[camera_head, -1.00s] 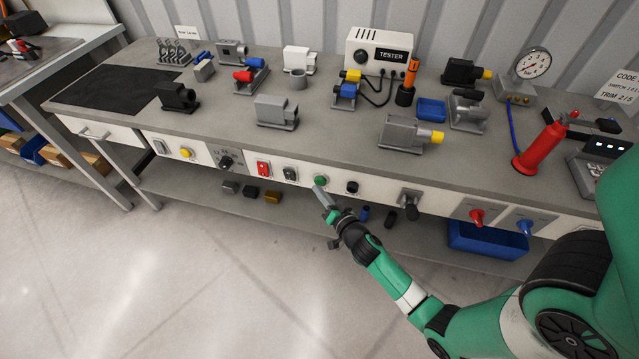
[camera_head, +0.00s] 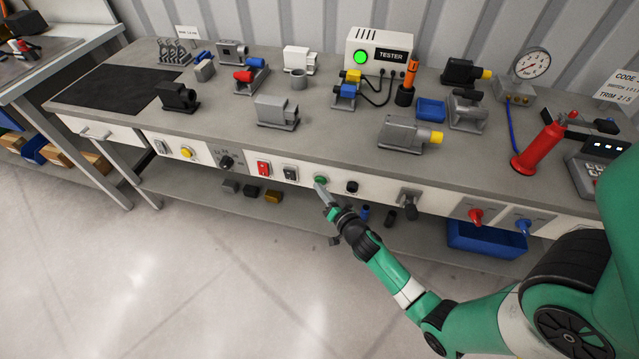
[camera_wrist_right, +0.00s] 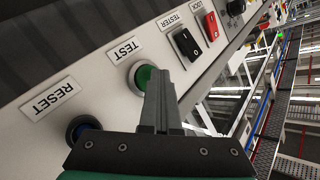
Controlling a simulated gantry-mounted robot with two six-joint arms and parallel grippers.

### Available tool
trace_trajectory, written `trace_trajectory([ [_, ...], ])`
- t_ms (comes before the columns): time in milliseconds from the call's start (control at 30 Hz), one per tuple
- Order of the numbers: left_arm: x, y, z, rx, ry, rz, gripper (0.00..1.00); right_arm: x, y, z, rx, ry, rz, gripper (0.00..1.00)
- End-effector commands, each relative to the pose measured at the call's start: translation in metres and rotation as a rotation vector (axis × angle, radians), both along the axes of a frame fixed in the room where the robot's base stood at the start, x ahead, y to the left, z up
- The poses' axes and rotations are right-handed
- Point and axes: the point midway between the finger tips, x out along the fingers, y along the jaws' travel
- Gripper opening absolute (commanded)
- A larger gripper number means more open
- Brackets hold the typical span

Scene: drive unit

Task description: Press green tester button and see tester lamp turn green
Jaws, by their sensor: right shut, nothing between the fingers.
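The tester (camera_head: 378,52) is a white box at the back of the bench. Its round lamp (camera_head: 361,57) glows bright green. The green button (camera_head: 320,181) sits on the bench's front panel; in the right wrist view it shows under a TEST label (camera_wrist_right: 145,78). My right gripper (camera_head: 320,188) is shut and empty, its fingertips right at the button. In the right wrist view the fingers cover part of the button's right side; whether they touch it I cannot tell. My left gripper is not in view.
Several housings and a red cylinder (camera_head: 538,147) stand on the bench top. A blue bin (camera_head: 487,238) is below at the right.

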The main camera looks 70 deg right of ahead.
Motion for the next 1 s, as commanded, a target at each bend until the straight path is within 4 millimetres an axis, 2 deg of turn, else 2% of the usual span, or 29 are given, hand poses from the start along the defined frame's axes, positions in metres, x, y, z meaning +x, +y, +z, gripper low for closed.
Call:
trace_trajectory([
  [167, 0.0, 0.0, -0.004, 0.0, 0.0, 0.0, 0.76, 0.0, 0.002, -0.001, -0.002, 0.0, 0.0, 0.0],
  [400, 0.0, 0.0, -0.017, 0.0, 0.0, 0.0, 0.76, -0.001, 0.016, -0.002, -0.003, 0.0, 0.001, 0.0],
  [767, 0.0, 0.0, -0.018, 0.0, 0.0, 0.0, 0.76, -0.002, 0.019, 0.0, -0.001, 0.001, 0.0, 0.0],
  [1000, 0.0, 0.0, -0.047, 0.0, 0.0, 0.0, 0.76, -0.004, 0.043, -0.006, -0.002, -0.001, 0.005, 0.0],
])
